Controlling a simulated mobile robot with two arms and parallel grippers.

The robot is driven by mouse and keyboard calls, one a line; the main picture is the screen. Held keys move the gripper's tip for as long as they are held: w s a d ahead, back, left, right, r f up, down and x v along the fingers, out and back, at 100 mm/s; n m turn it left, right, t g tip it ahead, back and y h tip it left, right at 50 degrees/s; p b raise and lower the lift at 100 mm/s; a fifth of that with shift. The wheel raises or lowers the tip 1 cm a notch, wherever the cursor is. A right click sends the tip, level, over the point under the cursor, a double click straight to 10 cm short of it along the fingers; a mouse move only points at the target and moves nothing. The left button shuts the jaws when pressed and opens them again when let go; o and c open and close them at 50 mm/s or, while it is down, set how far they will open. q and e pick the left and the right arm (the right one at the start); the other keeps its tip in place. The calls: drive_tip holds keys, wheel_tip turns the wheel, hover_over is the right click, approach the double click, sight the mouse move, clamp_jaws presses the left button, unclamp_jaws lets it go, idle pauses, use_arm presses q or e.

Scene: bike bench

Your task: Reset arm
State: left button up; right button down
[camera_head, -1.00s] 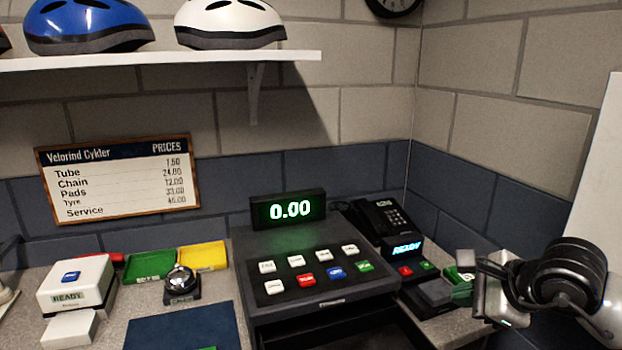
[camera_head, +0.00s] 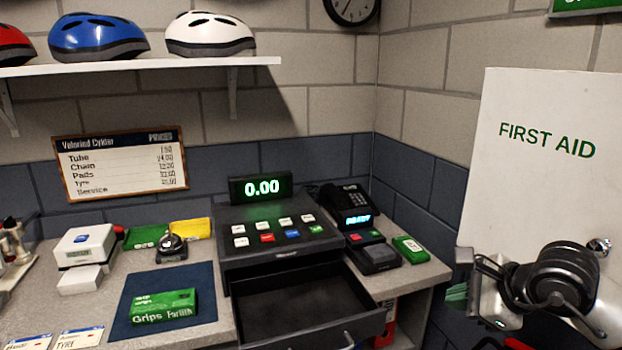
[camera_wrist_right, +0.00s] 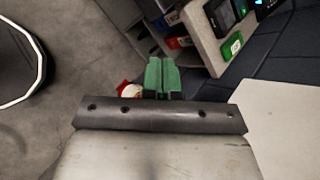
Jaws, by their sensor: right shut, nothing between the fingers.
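My right arm comes in at the right of the head view. My right gripper (camera_head: 457,293) has green fingers and hangs to the right of the counter's end, in front of the first aid cabinet. In the right wrist view its green fingers (camera_wrist_right: 161,76) are together with nothing between them. My left gripper is in neither view.
The cash register (camera_head: 280,234) stands on the counter with its drawer (camera_head: 300,300) open and empty-looking. Right of it are a card terminal (camera_head: 377,256) and a small green box (camera_head: 411,249). A green grips box (camera_head: 165,308) lies on a blue mat (camera_head: 208,283). The first aid cabinet (camera_head: 530,190) is close to my right arm.

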drive_tip(key=w+a+f+m+t+y, duration=0.1)
drive_tip(key=w+a+f+m+y, duration=0.2)
drive_tip(key=f+m, duration=0.45)
drive_tip(key=w+a+f+m+y, duration=0.1)
drive_tip(key=w+f+m+y, duration=0.4)
drive_tip(key=f, duration=0.3)
drive_tip(key=s+d+f+m+t+h, duration=0.2)
drive_tip(key=f+m+h, duration=0.1)
drive_tip(key=f+m, duration=0.45)
drive_tip(key=s+d+f+m+t+h, duration=0.1)
drive_tip(key=d+f+m+h, duration=0.1)
drive_tip(key=f+m, duration=0.55)
drive_tip(key=s+d+f+m+t+h, duration=0.25)
drive_tip(key=f+m, duration=0.25)
drive_tip(key=f, duration=0.5)
drive_tip(key=s+d+f+m+g+h, duration=0.2)
drive_tip(key=s+f+m+g+h, duration=0.5)
drive_tip(key=s+f, duration=1)
drive_tip(key=s+a+f+m+g, duration=0.1)
drive_tip(key=s+f+m+g, duration=0.1)
drive_tip(key=s, duration=0.7)
drive_tip(key=s+a+f+m+g, duration=0.2)
drive_tip(key=s+f+m, duration=0.2)
drive_tip(key=s, duration=0.5)
drive_tip(key=s+a+f+m+g, duration=0.2)
drive_tip(key=s+f, duration=0.3)
drive_tip(key=s, duration=0.5)
drive_tip(key=shift+f+m+y, duration=0.35)
drive_tip(key=shift+m+y, duration=0.1)
